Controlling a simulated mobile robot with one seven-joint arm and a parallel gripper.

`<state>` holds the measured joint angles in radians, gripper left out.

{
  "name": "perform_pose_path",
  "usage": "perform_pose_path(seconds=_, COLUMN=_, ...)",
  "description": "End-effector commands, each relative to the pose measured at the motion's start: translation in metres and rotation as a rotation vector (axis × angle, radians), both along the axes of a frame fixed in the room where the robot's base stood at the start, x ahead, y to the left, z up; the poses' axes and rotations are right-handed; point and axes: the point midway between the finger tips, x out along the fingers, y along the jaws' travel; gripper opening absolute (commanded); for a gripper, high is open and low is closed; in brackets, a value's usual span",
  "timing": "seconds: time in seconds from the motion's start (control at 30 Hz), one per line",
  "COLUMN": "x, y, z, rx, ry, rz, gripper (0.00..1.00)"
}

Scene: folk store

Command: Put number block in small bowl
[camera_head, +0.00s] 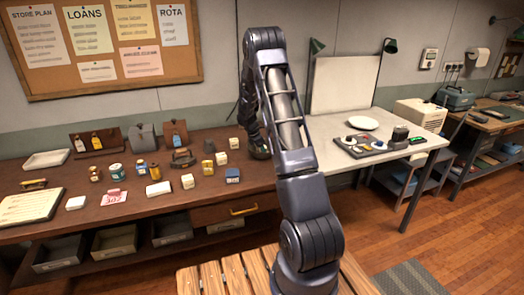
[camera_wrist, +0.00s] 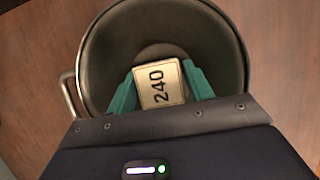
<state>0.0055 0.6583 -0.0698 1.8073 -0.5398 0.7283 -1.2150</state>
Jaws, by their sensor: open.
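The number block (camera_wrist: 162,86), a cream tile marked "240", shows in the wrist view between the two green fingers of my gripper (camera_wrist: 160,80). My gripper is open, with a finger on either side of the block. The small bowl (camera_wrist: 232,45), dark and round with a metal handle at its left, lies beneath and around the block in this view. The block appears inside the bowl's outline; whether it rests on the bottom is hard to tell.
A white tray (camera_head: 46,159) lies at the back left and a clipboard (camera_head: 30,206) at the front left. A pale table (camera_head: 410,148) with a white plate (camera_head: 362,123) stands at right.

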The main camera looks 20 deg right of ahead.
Motion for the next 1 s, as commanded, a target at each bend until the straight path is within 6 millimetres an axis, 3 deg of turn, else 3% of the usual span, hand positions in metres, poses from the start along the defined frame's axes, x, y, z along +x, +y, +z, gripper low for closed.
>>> perform_pose_path(seconds=0.17, x=0.001, y=0.007, z=0.020, rx=0.000, ry=-0.004, rz=0.001, gripper=0.51)
perform_pose_path(seconds=0.6, x=0.001, y=0.038, z=0.093, rx=0.000, ry=-0.003, rz=0.001, gripper=0.51)
perform_pose_path(seconds=0.87, x=-0.001, y=0.046, z=0.113, rx=0.001, ry=-0.004, rz=-0.003, gripper=0.51)
perform_pose_path(seconds=1.0, x=-0.012, y=0.048, z=0.133, rx=0.013, ry=-0.034, rz=-0.048, gripper=0.51)
